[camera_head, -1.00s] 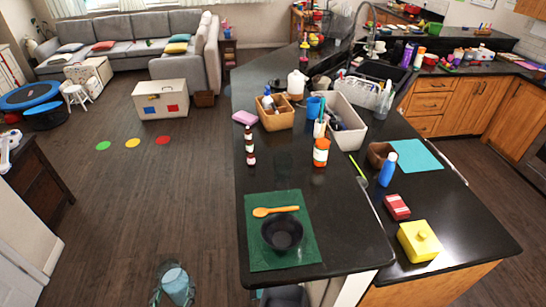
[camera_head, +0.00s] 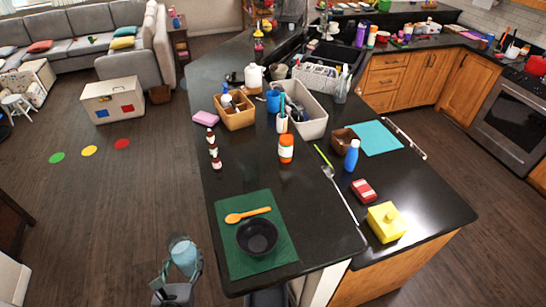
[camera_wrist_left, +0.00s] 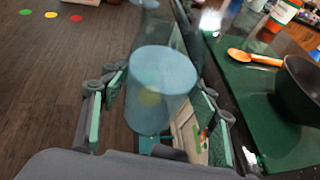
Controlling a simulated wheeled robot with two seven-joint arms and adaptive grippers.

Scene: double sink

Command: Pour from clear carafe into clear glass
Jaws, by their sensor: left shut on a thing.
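A clear carafe (camera_head: 184,256) with pale blue contents is at the lower left of the head view, beyond the counter's left edge and above the floor. My left gripper (camera_head: 178,274) is shut around it. In the left wrist view the carafe (camera_wrist_left: 160,88) stands between the two finger pads and looks roughly upright. The clear glass cannot be made out with certainty against the dark counter. My right gripper is not in view.
A green mat (camera_head: 229,246) with a wooden spoon (camera_head: 247,214) and black bowl (camera_head: 257,237) lies near the counter's front left. Small brown bottles (camera_head: 212,148), an orange-and-white bottle (camera_head: 286,148) and a grey bin (camera_head: 312,126) stand farther back. A yellow box (camera_head: 386,222) is at right.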

